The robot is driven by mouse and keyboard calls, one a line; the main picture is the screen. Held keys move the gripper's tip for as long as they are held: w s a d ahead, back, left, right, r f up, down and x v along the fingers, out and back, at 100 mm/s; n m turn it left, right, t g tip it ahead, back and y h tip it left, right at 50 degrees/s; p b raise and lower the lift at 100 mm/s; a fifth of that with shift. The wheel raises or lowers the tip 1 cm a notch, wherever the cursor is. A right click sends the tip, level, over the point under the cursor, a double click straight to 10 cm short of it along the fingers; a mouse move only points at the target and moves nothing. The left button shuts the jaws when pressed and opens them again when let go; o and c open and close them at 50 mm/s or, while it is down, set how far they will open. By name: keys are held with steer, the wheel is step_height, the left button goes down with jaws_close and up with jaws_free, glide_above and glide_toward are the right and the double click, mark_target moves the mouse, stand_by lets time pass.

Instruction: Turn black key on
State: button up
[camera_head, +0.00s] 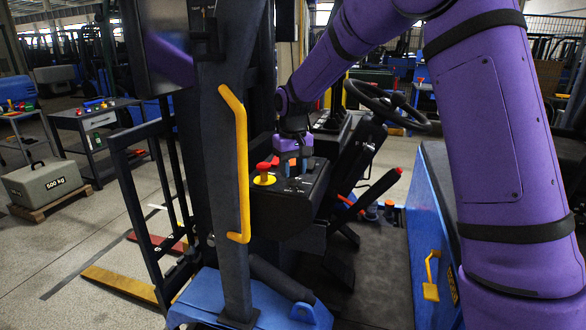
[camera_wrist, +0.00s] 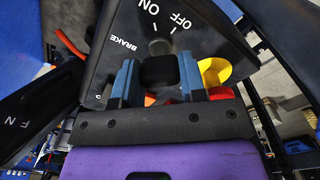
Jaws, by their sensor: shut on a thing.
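The black key (camera_wrist: 158,70) sits in a round silver lock on the dark control panel (camera_wrist: 105,68) in the wrist view. ON and OFF labels are printed on the panel beyond the lock, and BRAKE to the left. My gripper (camera_wrist: 156,76) has its two blue fingers on either side of the key, shut on it. In the head view my gripper (camera_head: 294,163) reaches down to the console (camera_head: 285,207); the key is hidden there. Which label the key points to is hard to tell.
A red emergency button on a yellow base (camera_head: 264,179) stands just beside my gripper, close to the right finger in the wrist view. A steering wheel (camera_head: 388,104), red-tipped lever (camera_head: 380,187) and yellow handrail (camera_head: 240,165) surround the console. An F/N lever (camera_wrist: 30,112) lies at left.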

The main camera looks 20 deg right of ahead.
mark_target(293, 166)
steer(key=o, duration=0.9)
step_height(293, 166, up, 10)
steer(key=shift+r, duration=0.4)
